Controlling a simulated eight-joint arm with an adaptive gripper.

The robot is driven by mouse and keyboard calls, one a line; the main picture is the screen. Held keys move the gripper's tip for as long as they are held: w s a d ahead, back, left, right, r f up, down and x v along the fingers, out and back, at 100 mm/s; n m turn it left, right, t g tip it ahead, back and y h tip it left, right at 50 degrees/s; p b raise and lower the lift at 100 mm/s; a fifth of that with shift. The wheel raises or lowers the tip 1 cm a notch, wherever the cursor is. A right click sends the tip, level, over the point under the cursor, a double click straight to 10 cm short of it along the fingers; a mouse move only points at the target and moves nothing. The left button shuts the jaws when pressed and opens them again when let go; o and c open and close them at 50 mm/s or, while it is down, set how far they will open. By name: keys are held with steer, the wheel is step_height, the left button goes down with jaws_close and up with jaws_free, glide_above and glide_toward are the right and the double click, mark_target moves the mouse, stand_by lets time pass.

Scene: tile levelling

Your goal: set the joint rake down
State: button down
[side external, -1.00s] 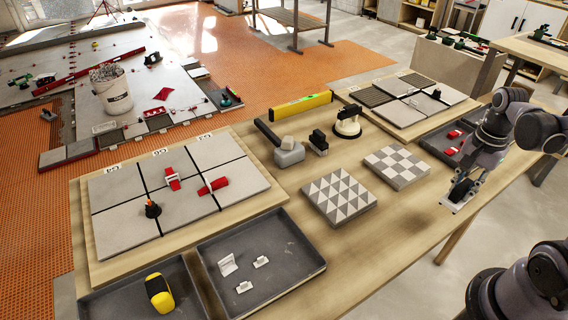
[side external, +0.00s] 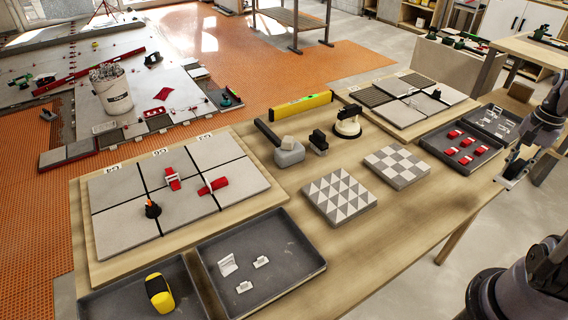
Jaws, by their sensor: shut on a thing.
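My gripper (side external: 514,166) is at the right edge of the side external view, over the table's right edge. It is shut on the joint rake, which shows only as a small dark and pale shape below the fingers. The fingers hide most of its form. The gripper and rake are in the air, apart from the table (side external: 400,235) and to the right of the tray with red pieces.
A dark tray (side external: 462,170) holds several red pieces; another tray behind it holds pale clips. Patterned tiles (side external: 340,197) (side external: 397,166), a mallet (side external: 289,152), a suction cup (side external: 347,122) and a yellow level (side external: 301,105) occupy the middle. The front right tabletop is bare.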

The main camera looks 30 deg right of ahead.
steer(key=w+a+f, duration=0.1)
steer(key=w+f, duration=0.1)
steer(key=w, duration=0.1)
steer(key=w+f, duration=0.2)
steer(key=w, duration=0.2)
steer(key=w+a+f, duration=0.1)
steer(key=w+f, duration=0.2)
steer(key=w, duration=0.1)
steer(key=shift+a, duration=0.3)
steer(key=shift+f, duration=1.95)
steer(key=c, duration=1.2)
jaws_free()
steer(key=shift+f, duration=0.15)
steer(key=shift+o, duration=0.2)
